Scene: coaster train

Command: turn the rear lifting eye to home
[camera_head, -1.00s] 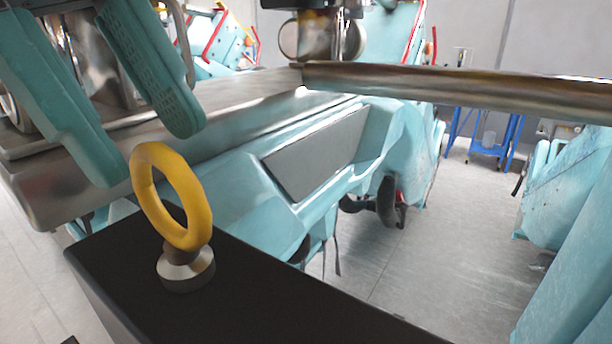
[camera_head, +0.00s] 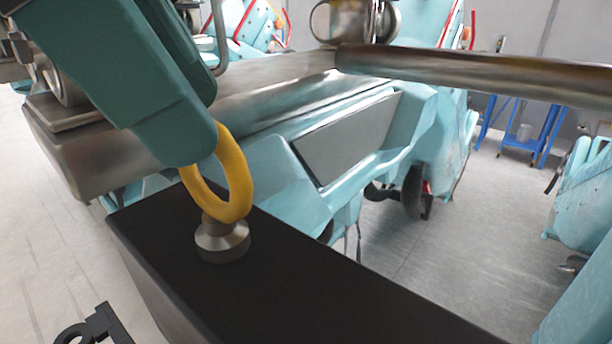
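The lifting eye is a yellow ring (camera_head: 236,180) on a round metal collar (camera_head: 222,243). It stands upright on the black top of a long beam (camera_head: 290,285), left of centre. My gripper (camera_head: 200,128), with teal fingers, reaches down from the upper left to the ring. The nearer finger covers the ring's upper left part. The farther finger is mostly hidden behind the nearer one, so the gap between them and any contact with the ring cannot be made out.
A broad metal beam (camera_head: 265,88) and a metal rail (camera_head: 480,75) cross behind the eye. Teal train bodywork (camera_head: 285,180) lies beyond the black beam. A black bracket (camera_head: 95,328) shows at lower left. Grey floor (camera_head: 440,245) is open at right, with a blue trolley (camera_head: 520,130) farther back.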

